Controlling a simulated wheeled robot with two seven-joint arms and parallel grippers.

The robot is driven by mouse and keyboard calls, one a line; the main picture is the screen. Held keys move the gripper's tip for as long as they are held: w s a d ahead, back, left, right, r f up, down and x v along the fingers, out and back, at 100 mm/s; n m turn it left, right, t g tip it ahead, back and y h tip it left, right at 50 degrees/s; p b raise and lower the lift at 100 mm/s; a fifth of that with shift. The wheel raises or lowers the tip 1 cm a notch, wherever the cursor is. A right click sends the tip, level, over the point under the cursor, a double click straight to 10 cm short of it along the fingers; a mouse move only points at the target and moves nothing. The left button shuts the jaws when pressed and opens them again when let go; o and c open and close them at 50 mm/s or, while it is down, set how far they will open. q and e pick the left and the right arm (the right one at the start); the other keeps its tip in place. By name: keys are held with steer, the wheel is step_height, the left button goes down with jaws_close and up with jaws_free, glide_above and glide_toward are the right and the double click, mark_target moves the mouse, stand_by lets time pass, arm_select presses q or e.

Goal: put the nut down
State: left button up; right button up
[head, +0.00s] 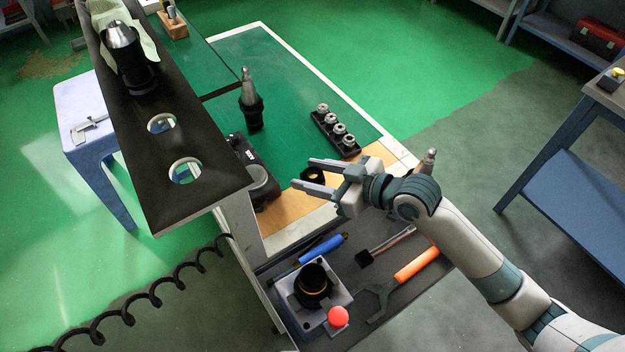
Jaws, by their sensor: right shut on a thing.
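My right gripper (308,175) reaches in from the right over the front part of the cart top. Its two fingers point left and are closed on a small dark ring-shaped nut (313,173). The nut is held over the wood-coloured strip (288,208) in front of the green mat (300,85). I cannot tell how high it is above that surface. Part of the nut is hidden by the fingers. My left gripper is not in view.
A rack of collets (335,132) and an upright tool holder (250,105) stand on the mat. A dark raised shelf (185,135) with holes is at left. Below, a grey fixture (338,298) with a red knob and an orange-handled spanner (415,264) sit on the lower tray.

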step_height(320, 180, down, 2)
steer(key=shift+f, duration=0.25)
steer(key=shift+f, duration=0.25)
steer(key=o, duration=1.1)
steer(key=shift+r, duration=0.1)
